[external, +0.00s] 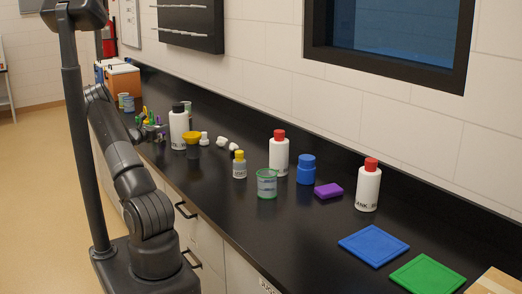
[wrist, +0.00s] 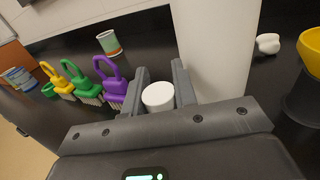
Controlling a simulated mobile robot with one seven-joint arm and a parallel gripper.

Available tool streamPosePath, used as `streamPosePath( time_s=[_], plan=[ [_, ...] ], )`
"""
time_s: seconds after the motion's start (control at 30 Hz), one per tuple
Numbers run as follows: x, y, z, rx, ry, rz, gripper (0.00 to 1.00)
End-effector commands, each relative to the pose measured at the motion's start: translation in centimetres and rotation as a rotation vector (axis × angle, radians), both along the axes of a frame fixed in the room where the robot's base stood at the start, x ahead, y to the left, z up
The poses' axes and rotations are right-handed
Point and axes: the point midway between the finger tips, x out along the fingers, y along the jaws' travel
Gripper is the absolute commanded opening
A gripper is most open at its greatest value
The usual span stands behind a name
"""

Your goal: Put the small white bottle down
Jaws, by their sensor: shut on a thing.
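In the wrist view, my gripper (wrist: 160,90) has its two dark fingers on either side of a small white bottle (wrist: 158,96). Only the round white top of the bottle shows; its lower part is hidden. I cannot tell whether its base touches the black counter (external: 310,236).
Purple (wrist: 115,82), green (wrist: 77,80) and yellow (wrist: 55,80) brushes stand left of my gripper. A yellow funnel (wrist: 312,50) is at the right. Along the counter stand red-capped bottles (external: 279,155) (external: 368,188) and a green-rimmed beaker (external: 267,184). Blue (external: 374,245) and green (external: 427,274) mats lie at the near end.

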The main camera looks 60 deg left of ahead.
Motion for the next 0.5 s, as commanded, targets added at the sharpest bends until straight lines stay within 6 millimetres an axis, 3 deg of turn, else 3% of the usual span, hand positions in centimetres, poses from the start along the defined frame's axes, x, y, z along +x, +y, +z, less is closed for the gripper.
streamPosePath(
  time_s=[0.33,0.5],
  plan=[
    [0.0,0.0,-4.2,-0.003,-0.001,0.0,0.03],
    [0.0,0.0,-4.5,0.001,-0.001,0.0,0.03]
  ],
)
